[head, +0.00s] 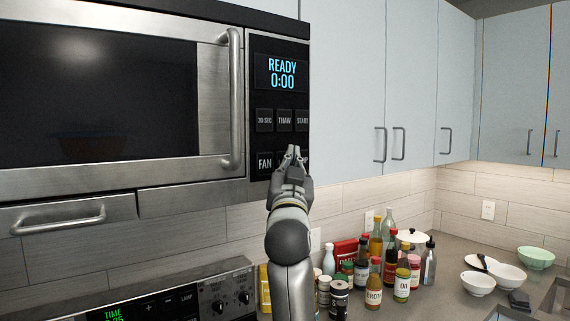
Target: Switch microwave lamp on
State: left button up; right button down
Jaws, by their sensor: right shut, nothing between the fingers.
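The microwave (222,180) hangs at the upper left with its door shut. Its black control panel (300,95) shows READY 0:00 on a lit blue display (282,73). Below are the 30 SEC button (264,120), the THAW button (284,119) and the START button (302,119). The FAN button (264,162) is at the lower left of the panel. My right gripper (292,153) is shut and empty in front of the lower row, covering the buttons right of FAN. No lamp label is readable on the microwave. I cannot tell whether the fingertips touch the panel. My left gripper is not in view.
The microwave's vertical door handle (236,100) is left of the panel. Below are the stove's control panel (165,297) and knobs. Several bottles and jars, such as the oil bottle (402,281), stand on the counter (440,292), with bowls (478,284) at right.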

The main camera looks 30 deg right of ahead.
jog(key=shift+w, duration=0.25)
jog(key=shift+s, duration=0.7)
jog(key=s, duration=0.6)
jog(key=shift+d, duration=0.25)
